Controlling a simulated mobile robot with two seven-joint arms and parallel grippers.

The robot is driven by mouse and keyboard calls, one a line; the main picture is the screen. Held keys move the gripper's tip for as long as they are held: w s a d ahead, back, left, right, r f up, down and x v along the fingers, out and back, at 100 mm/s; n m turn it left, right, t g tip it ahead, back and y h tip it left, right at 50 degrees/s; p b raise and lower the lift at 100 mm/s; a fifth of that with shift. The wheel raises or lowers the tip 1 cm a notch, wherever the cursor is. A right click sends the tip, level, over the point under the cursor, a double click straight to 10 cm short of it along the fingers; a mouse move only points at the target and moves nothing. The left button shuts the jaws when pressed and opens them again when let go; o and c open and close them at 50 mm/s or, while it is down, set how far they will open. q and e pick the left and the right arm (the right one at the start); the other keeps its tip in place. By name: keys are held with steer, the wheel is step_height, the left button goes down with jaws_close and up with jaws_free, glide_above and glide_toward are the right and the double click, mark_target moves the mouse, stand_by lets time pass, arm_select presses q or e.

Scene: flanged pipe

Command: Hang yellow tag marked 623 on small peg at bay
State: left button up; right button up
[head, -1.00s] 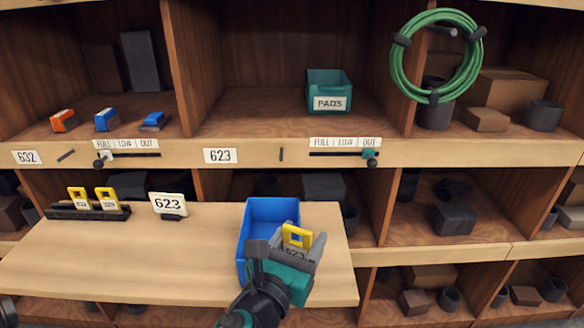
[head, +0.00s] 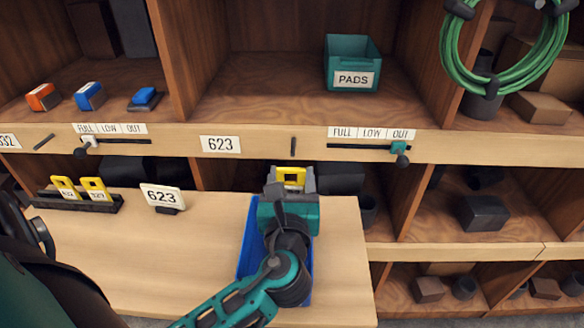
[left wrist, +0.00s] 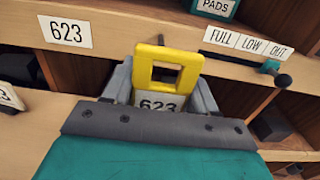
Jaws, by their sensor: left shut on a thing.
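The yellow tag (left wrist: 167,72) is held in my left gripper (left wrist: 160,95), with its white 623 label partly hidden between the jaws in the left wrist view. In the head view the tag (head: 291,177) shows at the tip of the left gripper (head: 290,185), above the back of the blue bin. The small dark peg (head: 293,146) sticks out of the shelf edge, right of the 623 bay label (head: 220,144). The tag is just below the peg in the head view; I cannot tell the gap in depth. My right gripper is not in view.
The blue bin (head: 246,262) stands on the wooden ledge (head: 150,250) under my left arm. A 623 card (head: 162,196) and a black rack (head: 75,202) with two yellow tags stand left. A slider (head: 400,148) sits right of the peg. The teal PADS box (head: 352,64) is above.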

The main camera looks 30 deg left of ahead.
mark_target(293, 154)
arm_select(q)
steer(key=shift+w+a, duration=0.3)
steer(key=shift+w, duration=0.25)
steer(key=shift+f+b+x, duration=0.2)
steer(key=shift+b+x, duration=0.5)
steer(key=shift+x, duration=1.05)
steer(key=shift+f+b+x, duration=0.2)
steer(key=shift+b+x, duration=0.5)
steer(key=shift+x, duration=1.1)
steer(key=shift+w+a, duration=0.1)
steer(key=shift+w, duration=0.1)
steer(key=shift+w+a+p, duration=0.1)
steer(key=shift+a+p, duration=0.1)
steer(key=shift+p, duration=0.2)
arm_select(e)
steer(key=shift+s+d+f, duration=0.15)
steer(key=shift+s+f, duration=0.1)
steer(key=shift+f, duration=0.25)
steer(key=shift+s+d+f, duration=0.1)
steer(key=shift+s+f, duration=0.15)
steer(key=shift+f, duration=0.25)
